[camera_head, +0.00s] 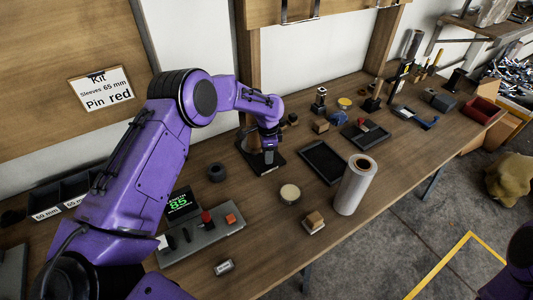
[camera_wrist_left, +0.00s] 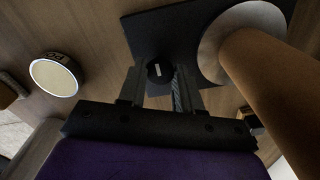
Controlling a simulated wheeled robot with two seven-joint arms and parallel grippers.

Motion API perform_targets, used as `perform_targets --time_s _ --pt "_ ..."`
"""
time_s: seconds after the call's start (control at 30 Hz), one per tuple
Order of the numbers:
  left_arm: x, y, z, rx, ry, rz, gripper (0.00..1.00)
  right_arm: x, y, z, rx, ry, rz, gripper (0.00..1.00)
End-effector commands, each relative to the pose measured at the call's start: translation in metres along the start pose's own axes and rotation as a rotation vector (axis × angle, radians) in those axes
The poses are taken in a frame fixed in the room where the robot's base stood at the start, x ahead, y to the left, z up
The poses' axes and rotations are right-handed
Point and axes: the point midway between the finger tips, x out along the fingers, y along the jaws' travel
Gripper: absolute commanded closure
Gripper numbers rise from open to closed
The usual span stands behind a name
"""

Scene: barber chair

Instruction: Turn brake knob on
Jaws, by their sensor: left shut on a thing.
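In the left wrist view a small round black knob (camera_wrist_left: 160,72) with a white mark sits on a dark base plate (camera_wrist_left: 144,29). My left gripper (camera_wrist_left: 160,90) has its two grey fingers on either side of the knob, shut on it. In the head view my left gripper (camera_head: 269,157) reaches down onto the black base plate (camera_head: 260,169) near the back of the wooden bench; the knob is hidden there by the gripper. A brown cylinder (camera_wrist_left: 272,80) with a grey disc at its end rises close on the right in the wrist view. My right gripper is out of view.
A round cream-topped item (camera_head: 290,193), a black tray (camera_head: 323,162) and a tall pale roll (camera_head: 355,185) stand right of the gripper. A grey control box (camera_head: 202,240) with a red knob and a green display (camera_head: 181,203) stand in front. Bare wood lies between them.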

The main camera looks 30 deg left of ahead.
Motion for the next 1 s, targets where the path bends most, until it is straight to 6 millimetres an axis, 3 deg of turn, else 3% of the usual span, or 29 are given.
perform_targets --time_s 0.47,0.5,0.53,0.87,1.0 --pt "0.000 0.001 -0.003 0.011 0.007 0.000 0.97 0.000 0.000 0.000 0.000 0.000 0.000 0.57" --pt "0.000 0.001 -0.003 0.011 0.007 0.001 0.53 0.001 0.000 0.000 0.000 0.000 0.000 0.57" --pt "0.000 0.001 -0.003 0.011 0.006 0.001 0.44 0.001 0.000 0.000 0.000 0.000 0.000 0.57" --pt "-0.002 0.000 0.001 0.008 0.003 0.000 0.41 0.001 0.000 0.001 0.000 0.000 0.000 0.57" --pt "-0.023 -0.001 0.000 0.008 0.005 -0.002 0.41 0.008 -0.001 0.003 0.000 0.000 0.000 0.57"
